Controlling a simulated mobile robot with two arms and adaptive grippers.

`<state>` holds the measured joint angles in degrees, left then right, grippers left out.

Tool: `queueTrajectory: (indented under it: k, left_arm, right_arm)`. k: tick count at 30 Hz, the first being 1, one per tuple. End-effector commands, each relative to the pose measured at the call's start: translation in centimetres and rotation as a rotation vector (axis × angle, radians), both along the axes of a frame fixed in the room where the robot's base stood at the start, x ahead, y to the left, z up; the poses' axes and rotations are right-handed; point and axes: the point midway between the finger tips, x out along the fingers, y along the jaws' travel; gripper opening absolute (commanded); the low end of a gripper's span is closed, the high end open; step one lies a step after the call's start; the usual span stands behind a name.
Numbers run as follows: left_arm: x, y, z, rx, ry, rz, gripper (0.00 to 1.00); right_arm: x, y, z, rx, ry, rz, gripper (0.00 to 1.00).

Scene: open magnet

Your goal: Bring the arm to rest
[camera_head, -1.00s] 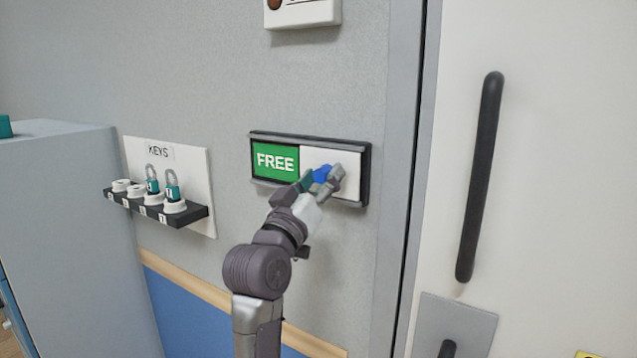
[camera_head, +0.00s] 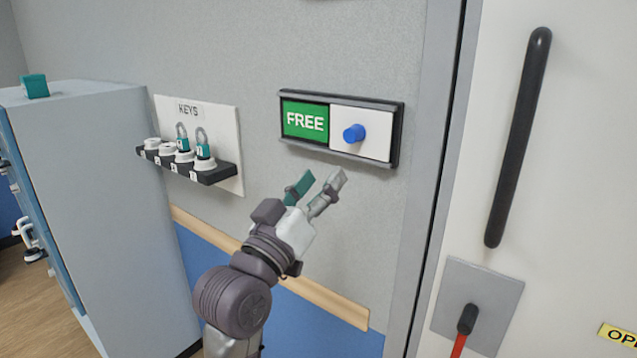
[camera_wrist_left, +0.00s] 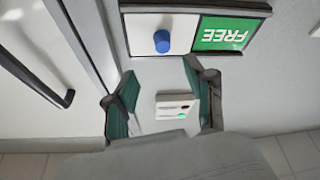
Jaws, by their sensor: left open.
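My left gripper (camera_head: 318,188) is open and empty in the head view, just below the sliding sign on the wall. Its two fingers also show apart in the left wrist view (camera_wrist_left: 160,100), with nothing between them but the view of the wall. The sign has a dark frame, a green FREE panel (camera_head: 305,121) on the left and a white panel (camera_head: 375,145) with a blue knob (camera_head: 354,133) on the right. The gripper is clear of the knob. The knob also shows in the left wrist view (camera_wrist_left: 162,41). My right gripper is not in view.
A key rack (camera_head: 202,174) with teal padlocks is on the wall at left, beside a grey cabinet (camera_head: 95,190) with a teal block (camera_head: 34,86) on top. At right is a white door with a black handle (camera_head: 518,138) and a red-and-black lever (camera_head: 466,325).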

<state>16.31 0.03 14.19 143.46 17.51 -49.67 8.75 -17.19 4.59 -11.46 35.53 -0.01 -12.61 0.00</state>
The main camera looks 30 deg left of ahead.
Motion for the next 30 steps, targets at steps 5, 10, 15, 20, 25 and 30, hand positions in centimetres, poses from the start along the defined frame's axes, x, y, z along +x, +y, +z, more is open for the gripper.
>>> queueTrajectory:
  k: [5,10,15,20,25,30]
  left_arm:
    - [0.0,0.0,0.0,0.0,0.0,0.0,0.55]
    - [0.1,0.0,0.0,0.0,0.001,0.0,0.55]
    - [2.2,0.0,-2.6,-0.001,0.065,-0.004,0.55]
    - [7.5,-0.4,-11.2,0.005,0.249,-0.013,0.55]
    - [11.2,-1.5,-23.8,0.035,0.479,-0.025,0.55]
    - [11.5,-2.8,-36.8,0.08,0.695,-0.041,0.55]
  right_arm:
    - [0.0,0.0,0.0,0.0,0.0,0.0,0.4]
    - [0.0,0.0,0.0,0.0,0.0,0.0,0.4]
    - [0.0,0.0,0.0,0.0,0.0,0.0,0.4]
    - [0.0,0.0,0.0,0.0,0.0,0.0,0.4]
    - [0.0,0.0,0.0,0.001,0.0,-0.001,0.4]
    - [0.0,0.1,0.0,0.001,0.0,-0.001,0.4]
